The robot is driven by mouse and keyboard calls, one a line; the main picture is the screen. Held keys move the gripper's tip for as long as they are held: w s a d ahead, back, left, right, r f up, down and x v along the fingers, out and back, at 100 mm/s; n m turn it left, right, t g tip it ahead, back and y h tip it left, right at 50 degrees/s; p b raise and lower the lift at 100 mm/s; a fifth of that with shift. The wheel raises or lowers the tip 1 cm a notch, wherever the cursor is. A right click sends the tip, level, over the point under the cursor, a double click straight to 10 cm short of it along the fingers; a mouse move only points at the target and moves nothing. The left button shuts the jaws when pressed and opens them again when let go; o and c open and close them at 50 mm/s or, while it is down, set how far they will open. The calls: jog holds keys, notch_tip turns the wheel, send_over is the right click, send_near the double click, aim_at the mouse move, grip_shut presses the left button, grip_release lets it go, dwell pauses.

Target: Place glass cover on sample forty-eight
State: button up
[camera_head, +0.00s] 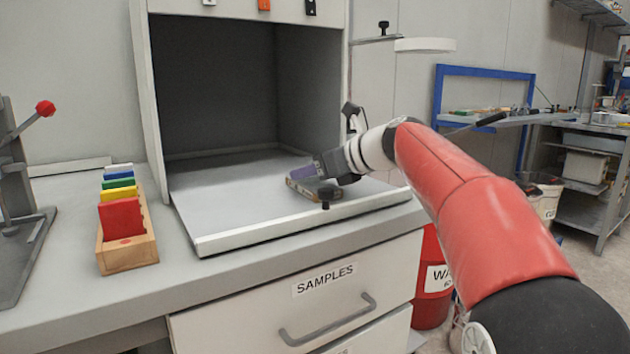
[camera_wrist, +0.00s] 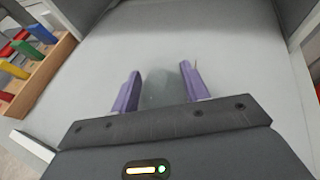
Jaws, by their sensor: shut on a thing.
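My gripper (camera_head: 303,173) is over the pale tray of the open hood, near its front right, with its purple fingers pointing left. In the wrist view the two fingers (camera_wrist: 160,72) are shut on a see-through greyish thing, which looks like the glass cover (camera_wrist: 160,88). Its outline is faint. In the head view a small flat grey and brown piece (camera_head: 300,187) shows just below the fingers. I cannot tell whether it is sample forty-eight, or whether it touches the tray. No sample number is readable.
A wooden rack (camera_head: 128,254) with several coloured panels stands on the counter at left. A lever press (camera_head: 20,215) is at far left. The tray's left half is clear.

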jog(key=shift+r, duration=0.15)
jog(key=o, duration=1)
jog(key=shift+o, duration=0.2)
jog(key=v, duration=1.2)
jog(key=shift+s+p, duration=0.15)
jog(key=shift+p, duration=0.15)
